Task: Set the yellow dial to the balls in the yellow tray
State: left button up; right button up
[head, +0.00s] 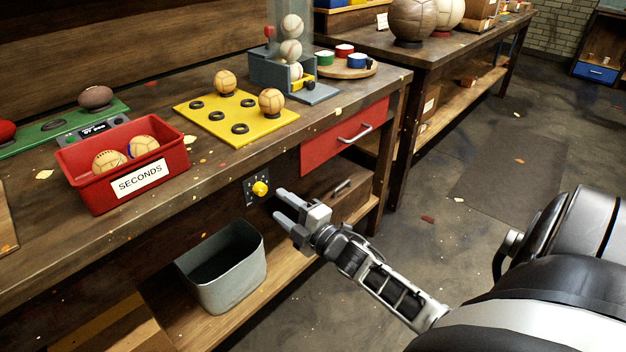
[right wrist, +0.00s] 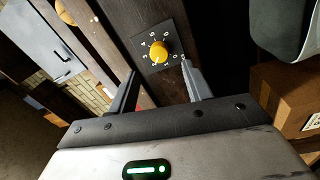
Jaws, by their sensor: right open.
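The yellow tray (head: 222,122) is a flat board with ring seats on the workbench. Two tan stitched balls sit on it, one at the back (head: 225,82) and one at the right (head: 271,101). Several other rings on it are empty. The yellow dial (head: 260,188) is a round knob on a dark plate on the bench front. In the right wrist view the dial (right wrist: 158,50) has small numerals around it; its exact setting is too small to tell. My right gripper (head: 281,205) is open and empty, its fingertips just short of the dial, one on each side in the wrist view.
A red bin (head: 82,182) labelled SECONDS holds two balls. A red drawer (head: 330,143) is right of the dial. A grey bin (head: 222,290) stands on the shelf below. A ball dispenser (head: 270,70) stands behind the tray. Open floor lies to the right.

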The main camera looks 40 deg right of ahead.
jog(key=s, duration=1)
jog(key=shift+d+f, duration=0.3)
jog(key=shift+d, duration=0.1)
pick_arm(q)
jog(key=shift+r, duration=0.1)
jog(key=p, duration=0.2)
jog(key=r+p, duration=0.1)
jog(key=shift+a+r+p, duration=0.2)
jog(key=shift+a+p, duration=0.05)
jog(key=shift+p, duration=0.1)
pick_arm(e)
jog(key=s+a+m+g, duration=0.2)
jog(key=s+a+m, duration=0.1)
jog(key=a, duration=0.4)
jog(key=s+a+f+m+g+y, duration=0.1)
jog(key=s+a+m+g, duration=0.2)
jog(key=a+m, duration=0.3)
jog(key=s+a+m+g+y, duration=0.1)
jog(key=s+a+m+g, duration=0.2)
jog(key=a+m, duration=0.2)
jog(key=a, duration=0.3)
jog(key=shift+s+a+f, duration=0.25)
jog(key=shift+s+f, duration=0.1)
